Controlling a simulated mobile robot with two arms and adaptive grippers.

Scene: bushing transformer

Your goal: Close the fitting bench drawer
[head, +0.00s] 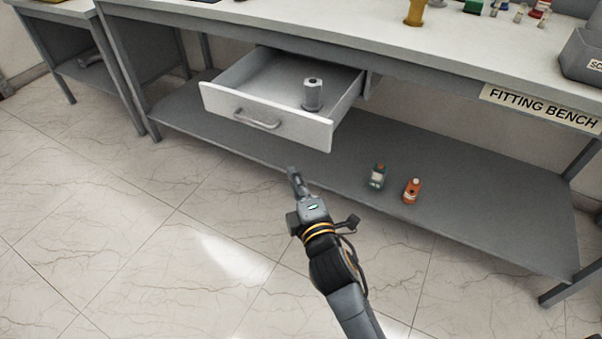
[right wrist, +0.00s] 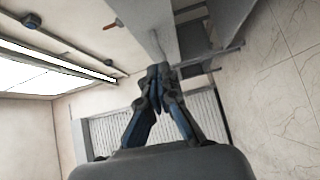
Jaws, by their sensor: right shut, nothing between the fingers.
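The fitting bench drawer (head: 270,118) is pulled out from under the bench top (head: 330,36). Its front panel has a curved metal handle (head: 257,121). A grey metal cylinder with a hole in its top (head: 313,95) stands inside the drawer. My right gripper (head: 294,173) is shut and empty, below and in front of the drawer front, apart from it in the head view. In the right wrist view its fingertips (right wrist: 158,72) are together, with grey bench parts beyond them. My left gripper is not in view.
A lower shelf (head: 470,222) under the bench holds a green bottle (head: 377,177) and an orange bottle (head: 412,191). A grey bin (head: 585,55) and several small items stand on the bench top. The marble floor (head: 130,240) in front is clear.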

